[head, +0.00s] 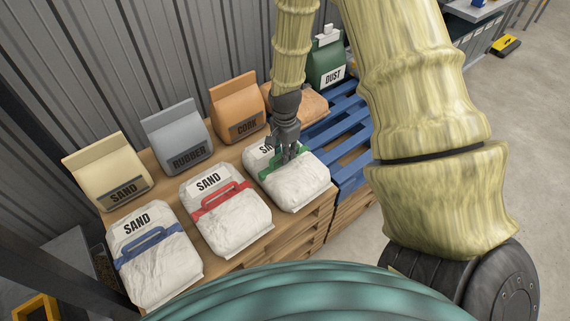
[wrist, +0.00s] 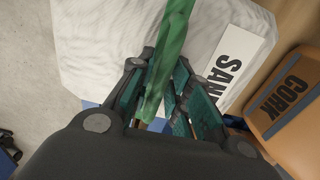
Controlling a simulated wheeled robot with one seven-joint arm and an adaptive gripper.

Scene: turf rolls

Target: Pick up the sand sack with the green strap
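The white sand sack with the green strap (head: 298,186) lies on the right end of the wooden pallet stack in the head view. In the wrist view its pale cloth (wrist: 100,35) and black-on-white SAND label fill the top. My gripper (head: 289,157) is over this sack at its green strap (wrist: 172,50). The strap runs between the two fingers, which are drawn in close on it, and I read them as shut on it. Part of the strap and label is hidden behind the gripper in the head view. The sack seems to rest on the pallet.
Sand sacks with a red strap (head: 229,216) and a blue strap (head: 152,262) lie to the left. Behind stand SAND (head: 107,166), RUBBER (head: 178,134) and CORK (head: 238,106) bags. A green DUST bag (head: 327,62) and blue pallet (head: 346,122) are at the right. A corrugated wall is behind.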

